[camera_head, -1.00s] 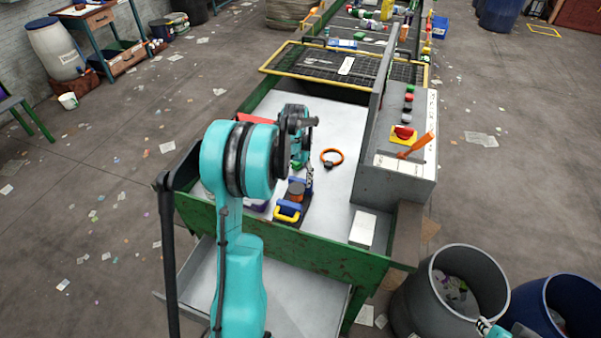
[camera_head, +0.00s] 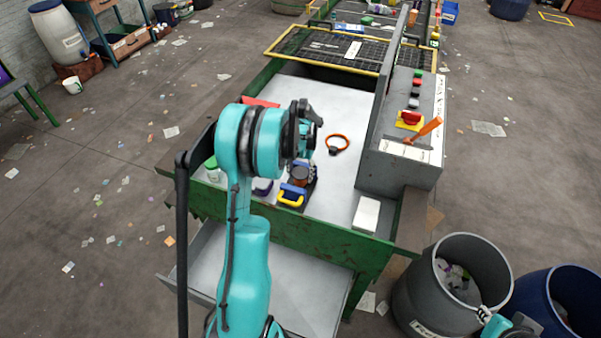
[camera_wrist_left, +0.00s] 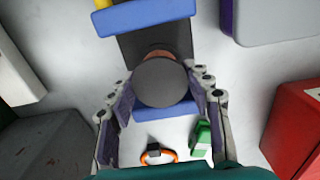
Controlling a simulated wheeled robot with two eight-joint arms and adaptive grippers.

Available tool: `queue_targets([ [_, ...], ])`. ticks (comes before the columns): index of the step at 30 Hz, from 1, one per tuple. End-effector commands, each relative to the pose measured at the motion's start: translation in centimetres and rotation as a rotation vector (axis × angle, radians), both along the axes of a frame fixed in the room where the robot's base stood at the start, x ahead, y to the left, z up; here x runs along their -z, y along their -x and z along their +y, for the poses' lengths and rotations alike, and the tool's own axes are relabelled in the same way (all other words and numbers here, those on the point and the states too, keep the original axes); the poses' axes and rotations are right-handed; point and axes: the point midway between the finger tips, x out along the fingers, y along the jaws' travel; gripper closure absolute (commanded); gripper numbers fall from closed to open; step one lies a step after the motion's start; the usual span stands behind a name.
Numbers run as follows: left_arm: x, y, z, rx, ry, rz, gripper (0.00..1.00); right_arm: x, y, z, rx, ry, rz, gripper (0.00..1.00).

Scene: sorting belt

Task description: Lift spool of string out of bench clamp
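The spool of string (camera_head: 299,175) stands in the bench clamp, which has blue jaws and a yellow handle (camera_head: 290,199), near the front of the bench. In the left wrist view, the spool's dark round top (camera_wrist_left: 160,82) faces the camera between the blue clamp jaws (camera_wrist_left: 150,16). My left gripper (camera_wrist_left: 162,88) is open, with one finger on each side of the spool and small gaps visible. In the head view my left gripper (camera_head: 305,155) is over the clamp, partly hidden by its wrist. My right gripper (camera_head: 494,322) shows only partly at the bottom right; its fingers are unclear.
An orange ring (camera_head: 338,136) lies behind the clamp. A white block (camera_head: 367,214) lies at the front right, beside the grey control box (camera_head: 402,165). A red object (camera_wrist_left: 296,130) and a green object (camera_wrist_left: 201,138) are near the gripper. Bins stand right.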

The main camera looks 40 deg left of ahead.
Motion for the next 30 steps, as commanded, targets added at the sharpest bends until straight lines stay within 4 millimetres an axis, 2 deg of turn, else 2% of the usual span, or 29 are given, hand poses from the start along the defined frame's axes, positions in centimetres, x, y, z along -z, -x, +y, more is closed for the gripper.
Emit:
queue_targets([
  [20,-0.6,0.9,-0.3,0.0,0.0,0.0,0.79,-0.1,0.0,0.0,0.0,0.0,0.0,0.78],
  [30,-2.6,0.9,-0.3,0.0,0.0,0.0,0.79,-1.5,0.0,0.0,0.0,0.0,0.0,0.78],
])
